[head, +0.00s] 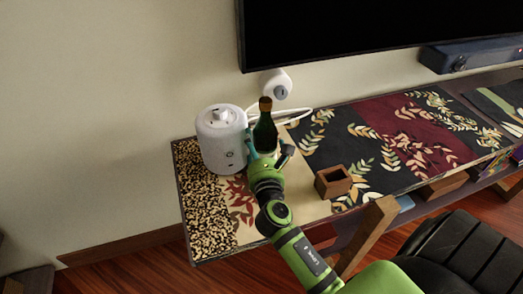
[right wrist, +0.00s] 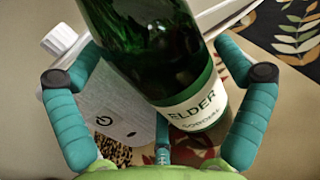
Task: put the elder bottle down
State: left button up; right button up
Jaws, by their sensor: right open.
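The elder bottle (head: 265,133) is dark green glass with a brown top and a white label, standing upright on the patterned table runner (head: 218,215) on the shelf. In the right wrist view the bottle (right wrist: 160,60) shows its label reading "ELDER", with its base on the surface. My right gripper (head: 268,153) is at the bottle's near side, its teal fingers spread around it. In the right wrist view the fingers of the right gripper (right wrist: 165,95) stand apart on both sides of the glass with gaps. My left gripper is not in view.
A white cylindrical appliance (head: 222,140) with a power mark stands close left of the bottle. A white plug (head: 277,85) and cable are behind it. A small brown wooden box (head: 333,181) is to the right. A black screen (head: 380,30) hangs above.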

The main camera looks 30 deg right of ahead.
jog(key=shift+s+a, duration=0.15)
jog(key=shift+s, duration=0.1)
jog(key=b+v, duration=0.1)
jog(key=v, duration=0.6)
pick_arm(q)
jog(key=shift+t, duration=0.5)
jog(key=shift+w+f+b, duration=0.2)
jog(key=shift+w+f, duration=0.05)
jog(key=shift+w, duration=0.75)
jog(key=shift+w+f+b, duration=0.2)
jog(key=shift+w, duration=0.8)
pick_arm(e)
send_near(261, 154)
jog(key=shift+w+r, duration=0.15)
jog(key=shift+r, duration=0.1)
